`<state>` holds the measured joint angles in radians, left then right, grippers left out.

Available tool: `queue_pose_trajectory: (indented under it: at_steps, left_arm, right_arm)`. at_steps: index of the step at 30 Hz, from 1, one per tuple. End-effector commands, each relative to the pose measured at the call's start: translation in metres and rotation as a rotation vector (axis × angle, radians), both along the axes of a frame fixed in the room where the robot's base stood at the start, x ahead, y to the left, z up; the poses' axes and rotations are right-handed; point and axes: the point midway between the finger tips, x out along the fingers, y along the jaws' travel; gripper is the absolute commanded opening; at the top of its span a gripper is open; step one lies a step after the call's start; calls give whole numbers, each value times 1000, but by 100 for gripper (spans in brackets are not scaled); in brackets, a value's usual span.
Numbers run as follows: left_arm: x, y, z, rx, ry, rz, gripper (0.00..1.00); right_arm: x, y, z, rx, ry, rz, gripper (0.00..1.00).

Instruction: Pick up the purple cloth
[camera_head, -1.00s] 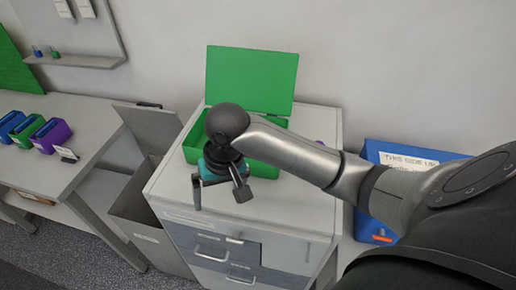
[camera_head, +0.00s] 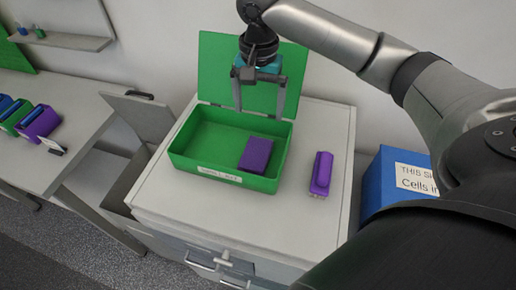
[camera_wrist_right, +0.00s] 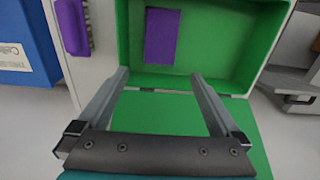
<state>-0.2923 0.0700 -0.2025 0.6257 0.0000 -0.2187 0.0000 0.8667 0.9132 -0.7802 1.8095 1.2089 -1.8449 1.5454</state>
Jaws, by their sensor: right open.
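A flat purple rectangle (camera_head: 256,154), which looks like the folded purple cloth, lies in the right part of the open green box (camera_head: 190,165). It also shows in the right wrist view (camera_wrist_right: 162,36), inside the box (camera_wrist_right: 200,58). My right gripper (camera_head: 259,112) is open and empty, with its fingers pointing down in front of the raised green lid (camera_head: 215,75), above the back of the box. In the right wrist view the spread fingers (camera_wrist_right: 160,75) have nothing between them, and the purple cloth is beyond them. My left gripper is not in view.
A second purple object (camera_head: 321,174), with a raised narrow top, lies on the white cabinet top (camera_head: 225,205) right of the box. A blue labelled bin (camera_head: 377,180) stands further right. Several coloured bins (camera_head: 38,122) are on the left desk.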

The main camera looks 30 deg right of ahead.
Motion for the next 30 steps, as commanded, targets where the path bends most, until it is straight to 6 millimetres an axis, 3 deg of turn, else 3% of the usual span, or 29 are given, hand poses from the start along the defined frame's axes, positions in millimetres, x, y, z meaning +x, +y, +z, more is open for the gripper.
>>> queue_pose_trajectory:
  at_steps: [3,9,17,25,30]
  left_arm:
    - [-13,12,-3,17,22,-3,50]
    - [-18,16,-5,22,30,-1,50]
    - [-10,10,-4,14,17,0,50]
    - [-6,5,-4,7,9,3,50]
    - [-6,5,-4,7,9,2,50]
  right_arm:
    - [-2,0,-29,-2,7,0,100]
    - [-1,0,-64,0,1,0,100]
    - [-2,2,-83,0,1,2,100]
    - [-5,7,-121,-1,1,2,100]
    - [-5,6,-128,-2,-1,3,100]
